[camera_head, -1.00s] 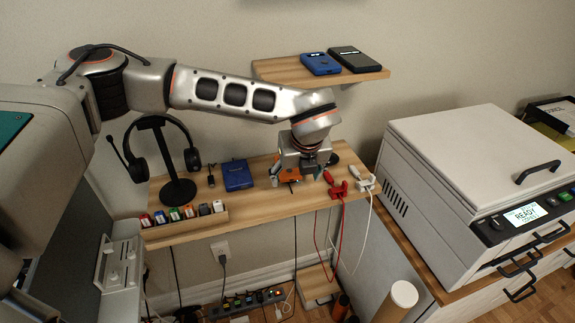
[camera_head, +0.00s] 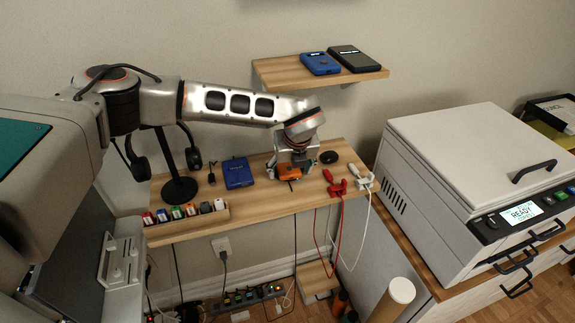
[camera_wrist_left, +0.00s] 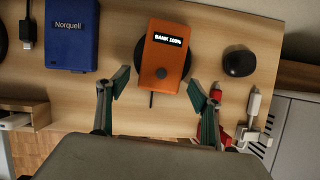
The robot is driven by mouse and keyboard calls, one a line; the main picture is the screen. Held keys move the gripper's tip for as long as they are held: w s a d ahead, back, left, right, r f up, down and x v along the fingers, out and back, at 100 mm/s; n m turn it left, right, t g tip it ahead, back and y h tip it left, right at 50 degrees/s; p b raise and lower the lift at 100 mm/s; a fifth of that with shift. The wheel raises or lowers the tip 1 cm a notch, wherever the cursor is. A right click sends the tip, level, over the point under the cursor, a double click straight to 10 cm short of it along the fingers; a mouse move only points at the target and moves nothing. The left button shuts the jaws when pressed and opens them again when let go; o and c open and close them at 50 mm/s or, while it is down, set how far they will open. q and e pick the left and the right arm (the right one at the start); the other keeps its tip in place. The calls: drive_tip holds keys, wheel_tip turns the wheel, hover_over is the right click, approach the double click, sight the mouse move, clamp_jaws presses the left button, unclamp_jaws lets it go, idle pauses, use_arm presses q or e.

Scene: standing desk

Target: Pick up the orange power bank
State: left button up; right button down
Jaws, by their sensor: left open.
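The orange power bank (camera_wrist_left: 163,60) lies on the wooden desk shelf, on a round black pad (camera_wrist_left: 141,76). In the left wrist view its small display reads "BANK 100%". In the head view the orange power bank (camera_head: 289,171) shows just below my left gripper (camera_head: 290,172), partly covered by it. In the left wrist view the fingers of my left gripper (camera_wrist_left: 158,82) are open and spread. Their tips are near the lower end of the power bank, one on each side, with nothing between them held. My right gripper is not in view.
A blue Norquell box (camera_wrist_left: 71,35) lies left of the power bank. A black puck (camera_head: 329,157) and red and white cable clamps (camera_head: 337,186) are to its right. A headphone stand (camera_head: 178,185) and a tray of small items (camera_head: 187,226) stand further left. A wall shelf (camera_head: 275,72) is above.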

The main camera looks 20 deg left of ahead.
sight(289, 167)
use_arm(q)
drive_tip(key=c, duration=1.4)
drive_tip(key=shift+o, duration=0.2)
drive_tip(key=shift+r, duration=0.15)
drive_tip(key=shift+r, duration=0.55)
wheel_tip(289, 167, up, 2)
drive_tip(key=shift+r+b, duration=0.1)
drive_tip(key=shift+b, duration=0.35)
drive_tip(key=s+d+b, duration=0.1)
drive_tip(key=s+d, duration=0.3)
drive_tip(key=s, duration=0.4)
drive_tip(key=s+d+b, duration=0.1)
drive_tip(key=s+d, duration=0.3)
drive_tip(key=s, duration=0.4)
drive_tip(key=shift+d+b, duration=0.2)
drive_tip(key=shift+b, duration=0.1)
